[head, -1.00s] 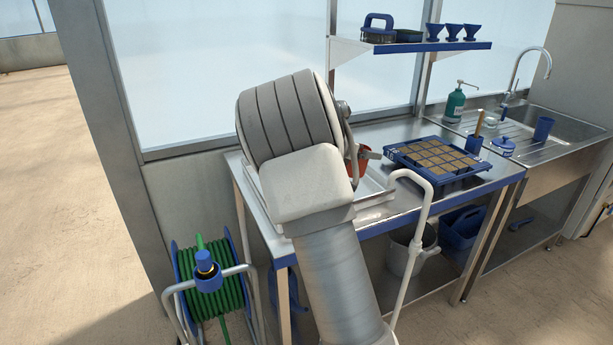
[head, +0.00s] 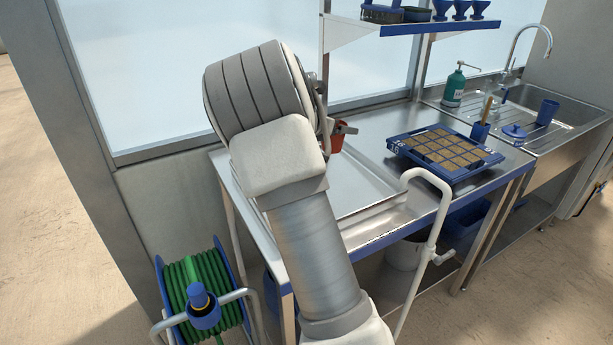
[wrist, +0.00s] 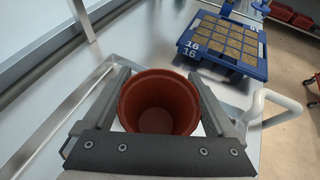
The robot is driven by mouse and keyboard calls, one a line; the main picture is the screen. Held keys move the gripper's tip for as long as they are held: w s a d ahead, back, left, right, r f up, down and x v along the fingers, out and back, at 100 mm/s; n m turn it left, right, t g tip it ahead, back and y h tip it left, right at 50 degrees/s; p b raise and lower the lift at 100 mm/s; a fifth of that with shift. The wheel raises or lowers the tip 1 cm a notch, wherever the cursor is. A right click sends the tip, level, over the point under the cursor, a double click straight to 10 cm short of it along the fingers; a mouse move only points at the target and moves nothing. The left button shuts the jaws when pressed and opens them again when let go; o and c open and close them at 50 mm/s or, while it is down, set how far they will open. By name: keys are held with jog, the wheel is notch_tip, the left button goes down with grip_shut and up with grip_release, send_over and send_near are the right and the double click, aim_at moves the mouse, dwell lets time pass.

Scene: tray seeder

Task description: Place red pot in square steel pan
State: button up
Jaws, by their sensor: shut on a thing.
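The red pot (head: 337,141) is upright between the jaws of my gripper (head: 341,130), partly hidden behind my arm in the head view. In the wrist view my gripper (wrist: 160,95) is shut on the red pot (wrist: 160,115), one finger on each side, and the pot looks empty. The square steel pan (head: 374,215) lies on the steel table; my arm covers its left part. Its rim (wrist: 62,108) also shows left of the pot in the wrist view. The pot appears to be over the pan; its height above the floor is unclear.
A blue seed tray (head: 447,174) with several soil cells stands right of the pan. A white bent rail (head: 437,205) rises at the table's front. A sink (head: 570,125) is at the far right, a shelf (head: 400,30) above, a green hose reel (head: 200,300) at lower left.

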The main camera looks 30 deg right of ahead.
jog(key=w+a+f, duration=0.2)
jog(key=a, duration=0.1)
jog(key=w+a+f, duration=0.2)
jog(key=a, duration=0.1)
jog(key=w+a+f+b, duration=0.1)
jog(key=w+a+f, duration=0.1)
jog(key=w+a, duration=0.1)
jog(key=shift+w+f, duration=0.1)
jog(key=shift+f, duration=0.3)
jog(key=shift+f+b, duration=0.7)
jog(key=shift+f, duration=1.35)
jog(key=shift+f, duration=0.1)
jog(key=o, duration=1)
